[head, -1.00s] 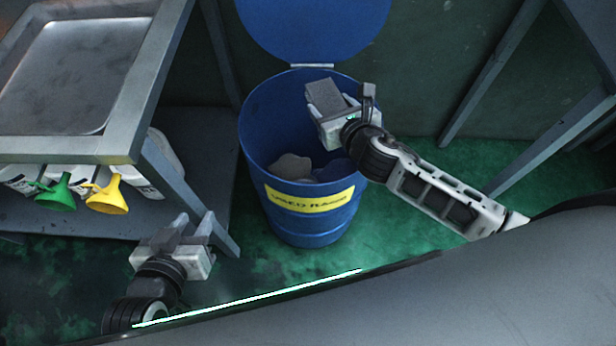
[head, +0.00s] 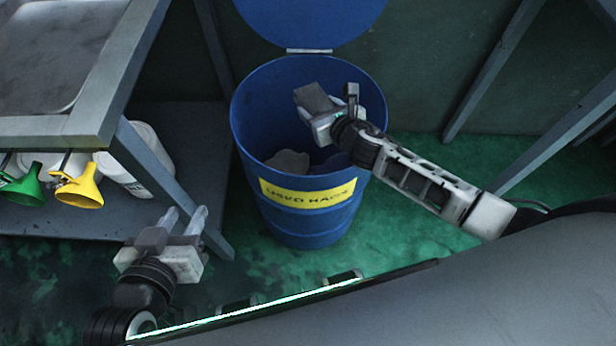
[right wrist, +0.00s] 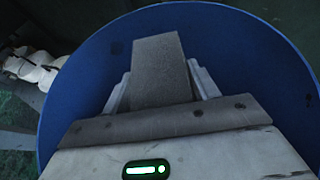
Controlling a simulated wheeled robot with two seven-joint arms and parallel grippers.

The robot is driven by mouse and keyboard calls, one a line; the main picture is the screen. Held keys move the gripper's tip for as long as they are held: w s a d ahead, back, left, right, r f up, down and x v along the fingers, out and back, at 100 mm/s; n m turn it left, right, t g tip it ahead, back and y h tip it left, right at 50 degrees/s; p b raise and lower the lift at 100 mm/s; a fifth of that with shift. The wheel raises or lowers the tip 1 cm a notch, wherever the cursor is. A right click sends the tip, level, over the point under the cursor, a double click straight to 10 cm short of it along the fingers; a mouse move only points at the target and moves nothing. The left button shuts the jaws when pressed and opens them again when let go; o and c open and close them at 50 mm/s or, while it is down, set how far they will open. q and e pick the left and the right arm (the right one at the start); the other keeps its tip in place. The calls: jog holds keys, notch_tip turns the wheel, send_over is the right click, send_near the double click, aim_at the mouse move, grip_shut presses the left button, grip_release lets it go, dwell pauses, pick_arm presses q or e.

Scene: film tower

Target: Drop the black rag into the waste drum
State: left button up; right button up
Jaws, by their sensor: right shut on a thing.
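The blue waste drum (head: 307,222) stands open on the green floor, its yellow label facing me and its lid (head: 310,20) raised behind. My right gripper (head: 316,112) is over the drum's mouth, shut on the dark rag (head: 313,98), which looks dark grey and stiff. In the right wrist view the rag (right wrist: 160,70) sticks out between the fingers, with the drum's blue wall (right wrist: 85,80) around it. My left gripper (head: 186,219) is open and empty, low at the left, apart from the drum.
Grey and bluish rags (head: 288,162) lie inside the drum. A metal table (head: 60,125) stands at the left, with white jugs and green (head: 24,187) and yellow funnels (head: 80,188) beneath its top. A slanted metal leg stands between the left gripper and the drum. Floor right of the drum is clear.

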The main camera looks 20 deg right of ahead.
pick_arm(q)
jog(key=shift+s, duration=0.15)
pick_arm(e)
jog(key=o, duration=1.1)
jog(key=shift+c, duration=0.2)
pick_arm(q)
jog(key=shift+f, duration=0.1)
pick_arm(e)
jog(key=shift+s+d+r, duration=0.1)
jog(key=shift+s+r, duration=0.05)
jog(key=shift+s, duration=0.2)
jog(key=p+v, duration=0.3)
jog(key=v, duration=1.1)
jog(key=shift+s, duration=0.25)
pick_arm(q)
jog(key=shift+r, duration=0.55)
pick_arm(e)
jog(key=shift+s+d+r, duration=0.1)
jog(key=shift+s+r, duration=0.1)
jog(key=shift+s, duration=0.1)
pick_arm(q)
jog(key=shift+r, duration=0.15)
